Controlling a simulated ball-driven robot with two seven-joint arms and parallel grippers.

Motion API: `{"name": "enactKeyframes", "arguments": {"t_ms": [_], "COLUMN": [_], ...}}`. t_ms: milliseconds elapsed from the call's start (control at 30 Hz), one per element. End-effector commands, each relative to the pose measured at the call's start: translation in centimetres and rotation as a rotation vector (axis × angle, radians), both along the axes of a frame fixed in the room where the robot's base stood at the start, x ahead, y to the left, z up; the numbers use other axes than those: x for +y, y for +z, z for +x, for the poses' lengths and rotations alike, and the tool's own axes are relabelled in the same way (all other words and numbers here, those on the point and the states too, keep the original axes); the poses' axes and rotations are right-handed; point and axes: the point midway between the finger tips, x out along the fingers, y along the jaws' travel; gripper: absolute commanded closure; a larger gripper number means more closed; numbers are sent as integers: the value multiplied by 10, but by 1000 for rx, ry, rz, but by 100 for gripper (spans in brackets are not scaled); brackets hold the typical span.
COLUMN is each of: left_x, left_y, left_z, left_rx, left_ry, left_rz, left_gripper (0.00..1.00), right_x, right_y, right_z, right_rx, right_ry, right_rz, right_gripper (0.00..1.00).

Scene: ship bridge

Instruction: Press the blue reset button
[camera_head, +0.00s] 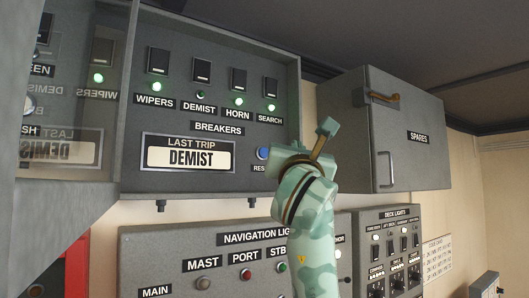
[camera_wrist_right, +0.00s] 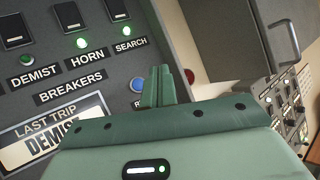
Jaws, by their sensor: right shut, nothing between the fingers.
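The blue reset button (camera_head: 263,153) sits at the lower right of the grey breaker panel (camera_head: 215,185), above a label partly hidden by my right arm. It also shows in the right wrist view (camera_wrist_right: 137,84), just left of my fingers. My right gripper (camera_head: 328,128) is shut and empty. A display under "LAST TRIP" (camera_head: 190,153) reads "DEMIST". My left gripper is not in view.
Breaker switches line the panel top; the DEMIST lamp (camera_head: 201,97) is dim, the others glow green. An opened glass cover (camera_head: 70,90) stands at left. A SPARES cabinet (camera_head: 345,130) juts out at right. A navigation lights panel (camera_head: 170,250) is below.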

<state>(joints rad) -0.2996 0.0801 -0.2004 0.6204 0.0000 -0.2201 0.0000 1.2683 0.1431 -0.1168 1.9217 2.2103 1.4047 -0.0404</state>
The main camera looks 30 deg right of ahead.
Motion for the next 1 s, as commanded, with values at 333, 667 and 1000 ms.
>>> {"name": "enactKeyframes", "arguments": {"t_ms": [333, 667, 1000], "left_x": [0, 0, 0], "left_y": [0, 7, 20], "left_z": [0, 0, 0], "left_rx": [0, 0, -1], "left_ry": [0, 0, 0], "left_rz": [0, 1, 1], "left_gripper": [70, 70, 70], "right_x": [0, 2, 5], "right_y": [-1, 0, 1], "right_z": [3, 41, 80], "right_rx": [1, 4, 2], "right_ry": [-3, -5, -5], "right_rz": [0, -2, -1], "right_gripper": [100, 100, 100]}}
